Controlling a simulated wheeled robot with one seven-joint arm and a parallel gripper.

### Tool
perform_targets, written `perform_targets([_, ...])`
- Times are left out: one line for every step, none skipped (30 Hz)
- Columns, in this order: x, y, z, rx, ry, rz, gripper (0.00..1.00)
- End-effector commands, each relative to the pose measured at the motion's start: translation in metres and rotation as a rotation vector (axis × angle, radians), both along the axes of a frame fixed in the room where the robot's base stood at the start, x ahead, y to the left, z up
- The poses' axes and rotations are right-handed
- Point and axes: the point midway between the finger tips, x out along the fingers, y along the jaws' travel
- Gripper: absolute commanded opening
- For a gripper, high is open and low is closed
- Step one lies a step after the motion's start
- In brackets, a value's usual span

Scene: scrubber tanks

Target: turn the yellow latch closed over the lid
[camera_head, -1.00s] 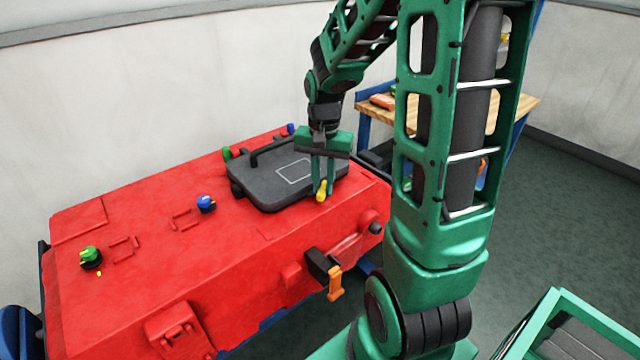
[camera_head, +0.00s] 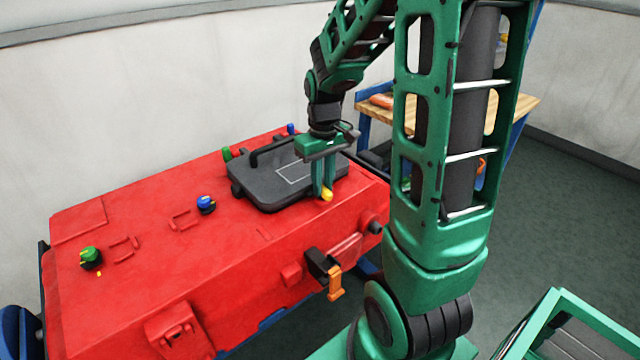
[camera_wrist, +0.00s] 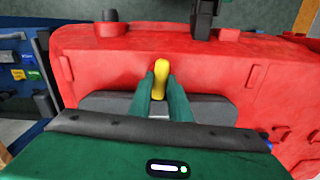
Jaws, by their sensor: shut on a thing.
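The yellow latch (camera_head: 327,194) sits at the near right edge of the dark grey lid (camera_head: 262,192) on the red tank. My gripper (camera_head: 324,188) points down at it and is shut on the latch. In the wrist view the yellow latch (camera_wrist: 160,78) stands between my two green fingers (camera_wrist: 160,92), with its far end reaching past the fingertips towards the red top. The lid (camera_wrist: 98,103) shows on both sides of the fingers. The fingers hide part of the latch, so I cannot tell how far it lies over the lid.
The red tank (camera_head: 150,250) carries a green knob (camera_head: 91,256), a blue knob (camera_head: 206,204), and a green latch (camera_head: 227,153) and blue latch (camera_head: 291,129) by the lid. An orange-handled valve (camera_head: 335,284) hangs on its front. A wooden bench (camera_head: 518,105) stands behind my arm.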

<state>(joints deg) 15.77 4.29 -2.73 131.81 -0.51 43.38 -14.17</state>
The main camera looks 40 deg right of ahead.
Motion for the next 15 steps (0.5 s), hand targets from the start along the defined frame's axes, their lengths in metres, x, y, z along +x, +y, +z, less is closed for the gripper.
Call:
perform_targets([0.0032,0.0006,0.0012,0.0,-0.008,0.027,0.0])
perform_targets([0.0032,0.0006,0.0011,0.0,-0.008,0.039,0.0])
perform_targets([0.0032,0.0006,0.0011,0.0,-0.008,0.056,0.0])
perform_targets([0.0032,0.0006,0.0011,0.0,-0.008,0.066,0.0])
perform_targets([0.0032,0.0006,0.0011,0.0,-0.008,0.076,0.0])
perform_targets([0.0032,0.0006,0.0011,-0.001,-0.008,0.088,0.0])
perform_targets([0.0031,0.0005,0.0011,-0.001,-0.008,0.094,0.0])
perform_targets([0.0031,0.0005,0.0011,-0.001,-0.008,0.1,0.0])
perform_targets([0.0031,0.0005,0.0011,-0.001,-0.008,0.108,0.0])
perform_targets([0.0031,0.0005,0.0011,-0.001,-0.008,0.112,0.0])
perform_targets([0.0031,0.0005,0.0011,-0.001,-0.008,0.116,0.0])
perform_targets([0.0031,0.0005,0.0011,-0.001,-0.008,0.119,0.0])
perform_targets([0.0031,0.0005,0.0011,-0.001,-0.008,0.121,0.0])
perform_targets([0.0031,0.0005,0.0011,-0.001,-0.008,0.122,0.0])
perform_targets([0.0031,0.0005,0.0011,-0.001,-0.008,0.124,0.0])
